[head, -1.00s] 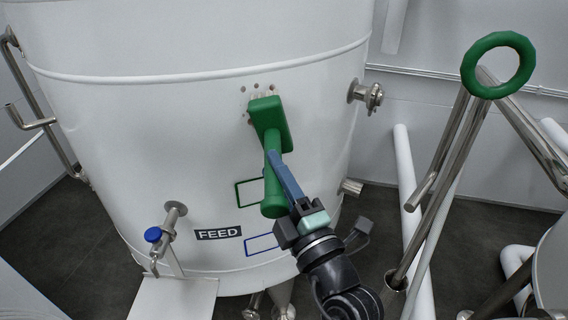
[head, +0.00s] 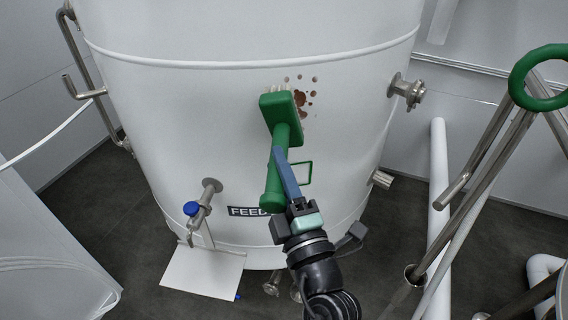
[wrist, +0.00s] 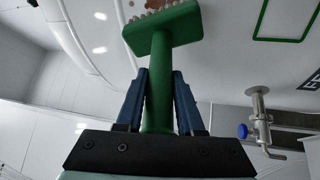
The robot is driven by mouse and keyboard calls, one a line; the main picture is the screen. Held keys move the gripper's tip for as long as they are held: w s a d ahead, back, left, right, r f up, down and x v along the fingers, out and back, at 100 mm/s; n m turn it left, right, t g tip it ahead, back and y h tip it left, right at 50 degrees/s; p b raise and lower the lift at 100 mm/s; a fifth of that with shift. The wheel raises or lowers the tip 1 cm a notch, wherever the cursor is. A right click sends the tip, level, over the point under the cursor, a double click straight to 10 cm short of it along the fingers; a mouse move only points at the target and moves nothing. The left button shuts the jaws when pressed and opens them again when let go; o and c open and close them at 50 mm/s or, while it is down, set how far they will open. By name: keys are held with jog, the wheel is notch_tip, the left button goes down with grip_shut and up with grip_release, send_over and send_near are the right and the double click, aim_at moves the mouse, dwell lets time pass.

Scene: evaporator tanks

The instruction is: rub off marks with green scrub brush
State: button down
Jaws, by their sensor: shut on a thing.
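The green scrub brush (head: 281,118) is held by its handle, with its head up and its pale bristles toward the white tank (head: 180,120). My gripper (head: 282,165) is shut on the handle, and the wrist view shows a blue finger on each side of it. Reddish-brown marks (head: 303,99) in a cluster of spots lie on the tank wall, just right of the brush head. The head hides part of that wall. In the wrist view, a brown patch (wrist: 158,4) shows just beyond the bristles. I cannot tell whether the bristles touch the tank.
A green outlined rectangle (head: 309,173) and a partly hidden FEED label (head: 243,211) are lower on the tank. A blue-handled valve (head: 203,205) juts out at lower left, and a metal fitting (head: 407,91) at right. A green ring (head: 541,78) on metal bars stands at far right.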

notch_tip(320, 180, up, 2)
jog(key=shift+r+p, duration=0.25)
jog(key=shift+p, duration=0.5)
jog(key=w+d+b, duration=0.2)
jog(key=d+b, duration=0.5)
jog(key=shift+w, duration=0.1)
jog(key=shift+s+a+r+b+v, duration=0.1)
jog(key=shift+r+b+v, duration=0.1)
jog(key=shift+v, duration=0.75)
jog(key=shift+s+a+r+b+v, duration=0.1)
jog(key=shift+r+v, duration=0.05)
jog(key=shift+v, duration=0.8)
jog(key=shift+s+a+r+b+v, duration=0.1)
jog(key=shift+r+b+v, duration=0.1)
jog(key=shift+v, duration=0.7)
